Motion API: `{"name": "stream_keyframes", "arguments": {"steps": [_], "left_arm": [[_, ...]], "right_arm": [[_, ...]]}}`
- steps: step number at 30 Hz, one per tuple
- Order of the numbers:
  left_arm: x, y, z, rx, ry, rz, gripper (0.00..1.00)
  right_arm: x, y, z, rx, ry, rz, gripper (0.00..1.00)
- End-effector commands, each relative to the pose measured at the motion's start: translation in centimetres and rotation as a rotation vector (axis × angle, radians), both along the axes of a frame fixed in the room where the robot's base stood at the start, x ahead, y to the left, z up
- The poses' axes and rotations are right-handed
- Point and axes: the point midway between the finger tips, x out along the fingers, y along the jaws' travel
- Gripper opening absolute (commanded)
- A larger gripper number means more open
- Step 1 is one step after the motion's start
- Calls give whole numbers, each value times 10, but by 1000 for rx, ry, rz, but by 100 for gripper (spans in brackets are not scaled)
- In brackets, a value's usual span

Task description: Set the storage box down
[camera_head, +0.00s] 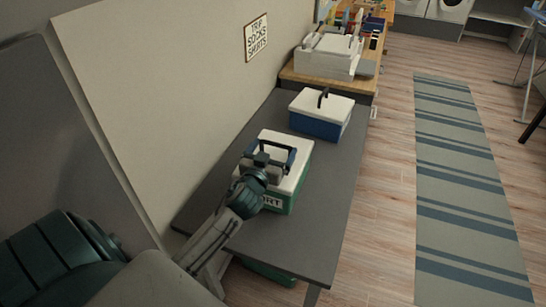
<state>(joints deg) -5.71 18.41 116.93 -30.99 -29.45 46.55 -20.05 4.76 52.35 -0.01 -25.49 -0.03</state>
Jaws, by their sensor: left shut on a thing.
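The storage box (298,158) is green with a white lid, a dark carry handle and white lettering on its front. It is over the middle of a grey table (292,238) in the head view and looks upright. My left gripper (265,165) reaches in from the lower left and is shut on the box's handle. The gripper and wrist hide part of the lid and front. I cannot tell whether the box's underside touches the tabletop. My right gripper is not in view.
A blue box with a white lid (320,113) stands farther back on the grey table. Beyond it, a wooden bench (298,78) carries a white container (328,57). The wall borders the left side. The table's near end is clear. A striped rug (455,170) lies right.

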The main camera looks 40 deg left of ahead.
Motion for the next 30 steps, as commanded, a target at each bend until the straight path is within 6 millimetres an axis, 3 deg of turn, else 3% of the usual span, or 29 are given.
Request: {"name": "stream_keyframes", "arguments": {"steps": [9,21,22,30], "left_arm": [[2,0,-32,0,-2,0,32],[1,0,-35,0,-3,-2,32],[1,0,-36,-1,0,-1,98],[1,0,-36,0,0,-1,100]], "right_arm": [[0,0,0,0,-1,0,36],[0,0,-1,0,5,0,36],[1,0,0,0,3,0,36],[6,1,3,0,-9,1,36]]}}
